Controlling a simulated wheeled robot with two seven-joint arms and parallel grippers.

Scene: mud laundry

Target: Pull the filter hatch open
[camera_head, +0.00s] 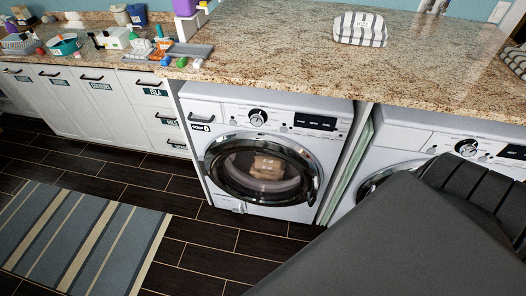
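A white front-loading washing machine (215,112) stands under the granite counter in the middle of the view. Its round dark-rimmed door (262,168) is shut, and a tan bundle shows behind the glass. Low on its front, left of centre, is a small white hatch-like part (238,207), which looks like the filter hatch. It is too small to tell whether it is open. Neither of my grippers is in view. A large dark grey shape, which looks like part of my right arm, covers the lower right.
A second white machine (402,138) stands to the right, partly hidden by the grey shape. White cabinets (75,105) line the left. A striped rug (85,235) lies on the dark tiled floor. The counter (270,50) holds a striped folded cloth (360,29) and several bottles at left.

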